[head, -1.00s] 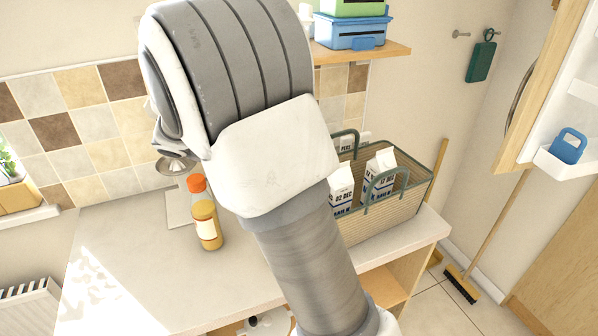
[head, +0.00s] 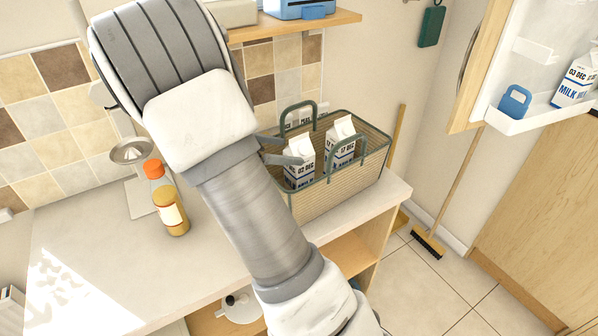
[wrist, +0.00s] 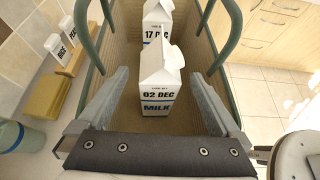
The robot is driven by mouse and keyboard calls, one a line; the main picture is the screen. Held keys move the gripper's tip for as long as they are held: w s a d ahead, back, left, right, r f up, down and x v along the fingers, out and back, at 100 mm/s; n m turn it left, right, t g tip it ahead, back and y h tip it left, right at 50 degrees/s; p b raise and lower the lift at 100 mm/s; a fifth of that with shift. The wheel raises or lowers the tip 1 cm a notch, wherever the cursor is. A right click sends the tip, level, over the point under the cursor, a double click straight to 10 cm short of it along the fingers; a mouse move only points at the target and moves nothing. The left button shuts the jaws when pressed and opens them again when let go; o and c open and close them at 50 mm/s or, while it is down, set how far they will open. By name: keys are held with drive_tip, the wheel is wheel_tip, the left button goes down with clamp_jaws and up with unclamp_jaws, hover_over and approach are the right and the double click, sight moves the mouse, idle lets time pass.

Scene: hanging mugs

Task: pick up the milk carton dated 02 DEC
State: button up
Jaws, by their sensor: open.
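The milk carton dated 02 DEC (wrist: 158,97) stands upright in the near part of a wicker basket; it also shows in the head view (head: 299,168). A second carton, dated 17 DEC (wrist: 157,20), stands behind it and also shows in the head view (head: 341,146). My gripper (wrist: 158,77) is open, with one finger on each side of the 02 DEC carton and visible gaps to it. In the head view my gripper (head: 287,149) is at the basket's left end, partly hidden by my arm.
The basket (head: 345,191) has green rims and two raised handles, close beside my fingers in the wrist view. A sauce bottle (head: 167,203) stands left on the counter. Another carton, seemingly dated 03 DEC (head: 576,82), sits in the open fridge door at right.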

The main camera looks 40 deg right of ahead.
sight(299, 152)
drive_tip(key=x, duration=0.5)
drive_tip(key=shift+c, duration=0.3)
clamp_jaws()
